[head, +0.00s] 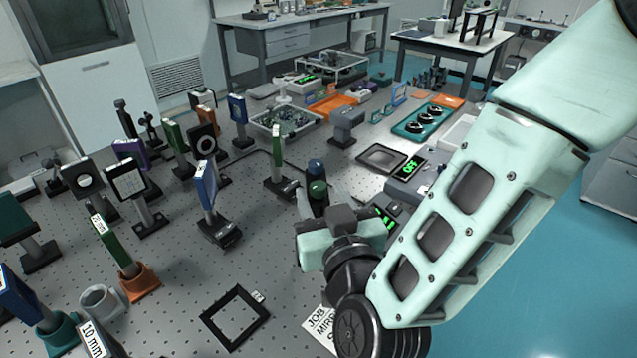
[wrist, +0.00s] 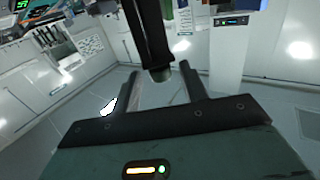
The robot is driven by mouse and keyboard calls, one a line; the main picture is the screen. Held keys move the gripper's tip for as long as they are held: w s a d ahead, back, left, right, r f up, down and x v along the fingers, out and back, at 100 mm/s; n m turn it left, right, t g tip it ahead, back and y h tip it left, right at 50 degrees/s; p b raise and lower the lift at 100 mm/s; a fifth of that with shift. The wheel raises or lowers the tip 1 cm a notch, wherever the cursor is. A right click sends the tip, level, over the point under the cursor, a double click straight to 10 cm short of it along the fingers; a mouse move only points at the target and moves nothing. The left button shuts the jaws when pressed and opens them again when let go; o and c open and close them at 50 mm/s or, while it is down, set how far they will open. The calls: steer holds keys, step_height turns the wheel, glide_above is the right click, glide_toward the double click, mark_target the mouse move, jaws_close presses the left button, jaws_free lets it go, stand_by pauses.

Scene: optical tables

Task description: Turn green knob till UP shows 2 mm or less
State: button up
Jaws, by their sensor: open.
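The green knob (head: 318,189) stands upright in the head view, just in front of a blue knob (head: 316,167). My gripper (head: 323,202) is around or just short of the green knob, with its fingers apart; I cannot tell whether they touch it. In the wrist view my open fingers (wrist: 160,82) point away, and a dark cylinder (wrist: 155,40) hangs between and beyond them; I cannot tell what it is. A lit green display (head: 384,220) is partly hidden behind my gripper, and its reading is not legible.
A box with a green OFF display (head: 411,166) stands right of the knobs. A green mirror mount (head: 277,165) and a blue mount (head: 205,188) stand to the left. A black square frame (head: 234,318) and a paper card (head: 319,325) lie in front on the perforated table.

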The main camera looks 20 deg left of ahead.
steer(key=shift+x, duration=1.25)
steer(key=c, duration=0.9)
steer(key=shift+c, duration=0.2)
steer(key=shift+f+y, duration=0.1)
steer(key=shift+y, duration=0.2)
